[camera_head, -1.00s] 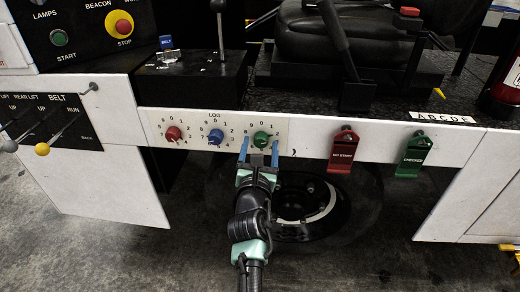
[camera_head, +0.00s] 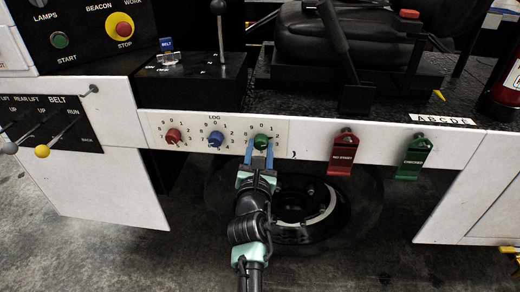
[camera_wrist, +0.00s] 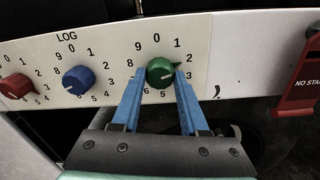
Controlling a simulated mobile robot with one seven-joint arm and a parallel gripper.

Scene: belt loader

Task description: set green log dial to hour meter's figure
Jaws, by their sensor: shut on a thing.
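The green log dial (camera_head: 261,141) is the rightmost of three round knobs on a white LOG plate (camera_head: 190,146). It also shows in the wrist view (camera_wrist: 160,71), ringed by printed figures. Its pointer seems to face right, near the 2; the exact setting is hard to tell. My gripper (camera_head: 260,150) reaches it from below, its two blue fingers on either side of the dial. In the wrist view my gripper (camera_wrist: 159,80) is shut on the dial. I cannot make out the hour meter in either view.
A blue dial (camera_head: 216,139) and a red dial (camera_head: 173,136) sit close to the left on the same plate. A red tag (camera_head: 343,155) and a green tag (camera_head: 413,157) hang to the right. Levers (camera_head: 42,151) project at the far left. Bare panel lies just right of the dial.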

